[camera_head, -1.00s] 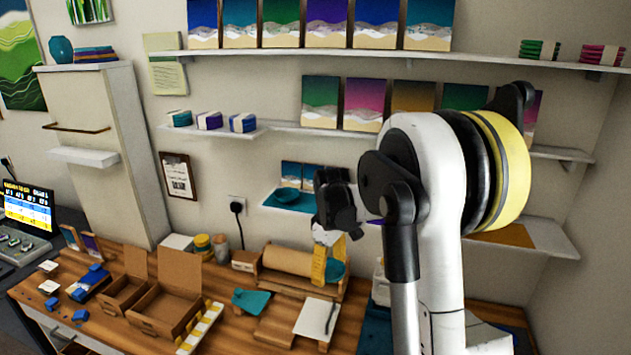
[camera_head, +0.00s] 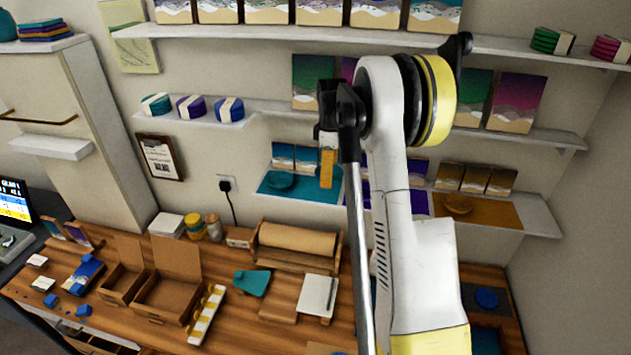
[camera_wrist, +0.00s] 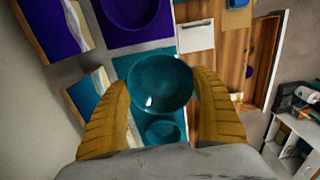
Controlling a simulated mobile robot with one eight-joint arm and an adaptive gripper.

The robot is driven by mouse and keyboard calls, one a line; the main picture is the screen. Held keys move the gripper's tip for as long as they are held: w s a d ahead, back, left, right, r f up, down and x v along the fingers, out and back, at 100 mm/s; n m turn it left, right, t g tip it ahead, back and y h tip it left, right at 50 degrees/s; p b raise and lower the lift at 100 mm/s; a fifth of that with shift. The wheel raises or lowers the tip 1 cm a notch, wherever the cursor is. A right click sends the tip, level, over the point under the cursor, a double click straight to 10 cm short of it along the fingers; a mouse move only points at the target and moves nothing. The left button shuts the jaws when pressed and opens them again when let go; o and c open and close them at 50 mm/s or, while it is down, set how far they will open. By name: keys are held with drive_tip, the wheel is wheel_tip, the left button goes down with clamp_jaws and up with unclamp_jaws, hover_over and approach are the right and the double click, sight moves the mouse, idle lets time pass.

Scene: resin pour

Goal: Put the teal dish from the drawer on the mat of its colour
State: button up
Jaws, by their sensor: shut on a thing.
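My gripper (camera_wrist: 160,100) is shut on a teal dish (camera_wrist: 160,84), one yellow finger on each side of its rim. In the head view my gripper (camera_head: 327,167) is in front of the lower wall shelf, and the held dish cannot be made out there. The teal mat (camera_head: 325,190) lies on that shelf, with another teal dish (camera_head: 280,181) on its left part. In the wrist view the held dish appears over the teal mat (camera_wrist: 180,119), beside the other teal dish (camera_wrist: 162,132). The gap between held dish and mat cannot be told.
To the right on the shelf are a purple mat (camera_head: 414,204) and an ochre mat (camera_head: 495,212) with an ochre dish (camera_head: 457,204). A purple dish (camera_wrist: 130,8) shows in the wrist view. Small pictures (camera_head: 283,154) stand along the wall behind. Another shelf (camera_head: 265,110) runs above.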

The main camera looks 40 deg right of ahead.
hover_over(319, 190)
wheel_tip(319, 190, down, 3)
drive_tip(key=shift+r, duration=0.15)
drive_tip(key=shift+f+p, duration=0.55)
drive_tip(key=shift+f, duration=1.4)
drive_tip(key=shift+f, duration=0.2)
drive_tip(key=o, duration=1.3)
drive_tip(key=shift+r, duration=0.1)
